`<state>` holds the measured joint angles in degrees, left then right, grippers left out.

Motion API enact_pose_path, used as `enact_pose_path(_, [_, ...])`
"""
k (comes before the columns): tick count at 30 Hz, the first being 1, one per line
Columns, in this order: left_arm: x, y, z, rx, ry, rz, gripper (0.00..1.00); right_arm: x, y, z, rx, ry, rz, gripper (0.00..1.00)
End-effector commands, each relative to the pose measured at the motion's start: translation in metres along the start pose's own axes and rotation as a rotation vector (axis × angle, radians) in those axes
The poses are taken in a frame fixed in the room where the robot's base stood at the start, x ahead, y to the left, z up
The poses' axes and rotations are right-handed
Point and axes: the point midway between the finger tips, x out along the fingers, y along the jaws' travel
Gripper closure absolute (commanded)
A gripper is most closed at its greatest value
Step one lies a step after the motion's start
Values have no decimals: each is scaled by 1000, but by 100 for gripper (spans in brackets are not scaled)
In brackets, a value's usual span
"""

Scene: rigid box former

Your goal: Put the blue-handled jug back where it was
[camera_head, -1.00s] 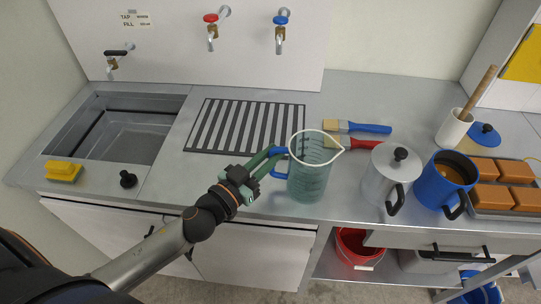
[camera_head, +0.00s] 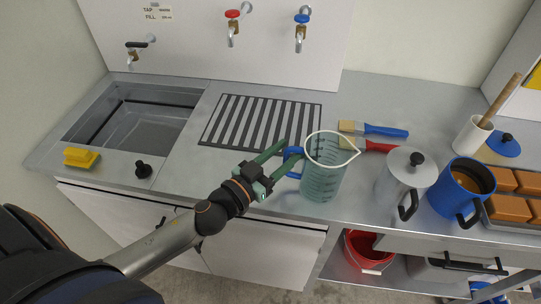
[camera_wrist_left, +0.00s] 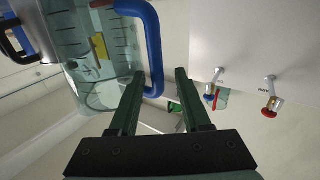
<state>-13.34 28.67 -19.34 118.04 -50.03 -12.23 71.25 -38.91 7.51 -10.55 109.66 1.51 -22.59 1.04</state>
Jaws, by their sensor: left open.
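The clear teal jug (camera_head: 325,180) with the blue handle (camera_head: 289,165) stands upright on the steel counter, just right of the striped drain panel (camera_head: 212,140). Its handle points left, towards my left gripper (camera_head: 292,155). The left gripper is open, with its fingers spread on either side of the handle. In the left wrist view, the blue handle (camera_wrist_left: 153,55) hangs between the two fingers (camera_wrist_left: 158,75), and the jug wall (camera_wrist_left: 85,45) is at the left. I cannot tell whether a finger touches the handle. My right gripper is not in view.
Right of the jug stand a metal pot (camera_head: 402,180) and a blue pot (camera_head: 455,190). Two brushes (camera_head: 372,130) lie behind it. A sink (camera_head: 130,120), yellow sponge (camera_head: 80,157) and black plug (camera_head: 143,168) are at the left. The striped panel is bare.

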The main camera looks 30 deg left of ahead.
Motion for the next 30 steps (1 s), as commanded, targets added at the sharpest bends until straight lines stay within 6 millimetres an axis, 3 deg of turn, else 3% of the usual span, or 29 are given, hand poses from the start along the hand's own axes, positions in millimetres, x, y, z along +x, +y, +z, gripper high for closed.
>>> enact_pose_path(21, [-97, 0, 2, -5, -1, -1, 52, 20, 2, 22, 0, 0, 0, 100])
enact_pose_path(30, [-118, 0, 0, -2, 1, -1, 52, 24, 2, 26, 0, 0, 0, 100])
